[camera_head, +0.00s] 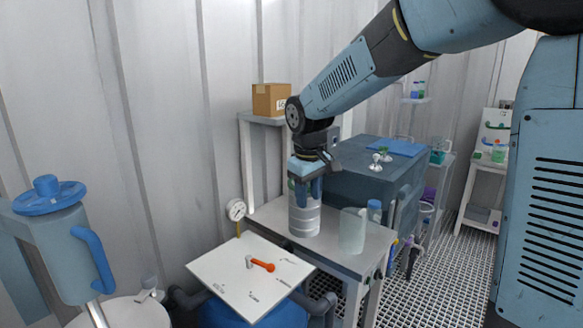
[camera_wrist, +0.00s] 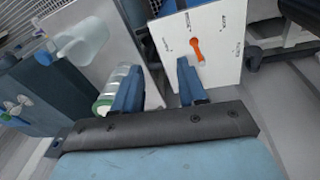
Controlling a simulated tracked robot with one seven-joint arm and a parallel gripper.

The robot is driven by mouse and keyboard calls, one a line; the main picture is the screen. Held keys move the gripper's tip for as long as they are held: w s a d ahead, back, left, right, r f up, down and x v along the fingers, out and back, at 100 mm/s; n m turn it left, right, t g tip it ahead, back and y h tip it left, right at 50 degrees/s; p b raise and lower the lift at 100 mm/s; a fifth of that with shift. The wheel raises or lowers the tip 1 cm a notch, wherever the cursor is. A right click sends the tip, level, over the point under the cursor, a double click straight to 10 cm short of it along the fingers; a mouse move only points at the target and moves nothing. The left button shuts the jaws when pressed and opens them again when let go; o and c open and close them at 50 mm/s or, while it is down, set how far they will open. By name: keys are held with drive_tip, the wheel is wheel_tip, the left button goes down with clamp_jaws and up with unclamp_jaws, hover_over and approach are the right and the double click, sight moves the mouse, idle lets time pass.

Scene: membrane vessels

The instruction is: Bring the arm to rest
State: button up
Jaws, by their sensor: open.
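My blue arm reaches in from the upper right in the head view. My gripper (camera_head: 306,180) points down at its end, with the fingers overlapping the top of a clear banded cylinder (camera_head: 304,218) on a grey side table (camera_head: 345,258). In the wrist view my gripper (camera_wrist: 160,82) is open, with nothing held between its fingers. There the cylinder (camera_wrist: 104,103) shows beside and partly behind the left finger. I cannot tell whether they touch.
A clear beaker (camera_head: 352,230) and a blue-capped bottle (camera_head: 374,209) stand near the cylinder. A dark blue cabinet (camera_head: 350,170) stands behind. Grated floor (camera_head: 445,265) is open at right.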

drive_tip(key=s+d+r+m+t, duration=0.2)
drive_tip(key=s+d+r+m, duration=0.1)
drive_tip(key=s+d, duration=0.6)
drive_tip(key=s+d+r+m+t, duration=0.1)
drive_tip(key=s+d+r+m, duration=0.2)
drive_tip(key=s+d, duration=0.7)
drive_tip(key=shift+s+d+m+t, duration=0.35)
drive_tip(key=shift+s+m, duration=0.85)
drive_tip(key=shift+s, duration=0.95)
drive_tip(key=shift+a, duration=0.1)
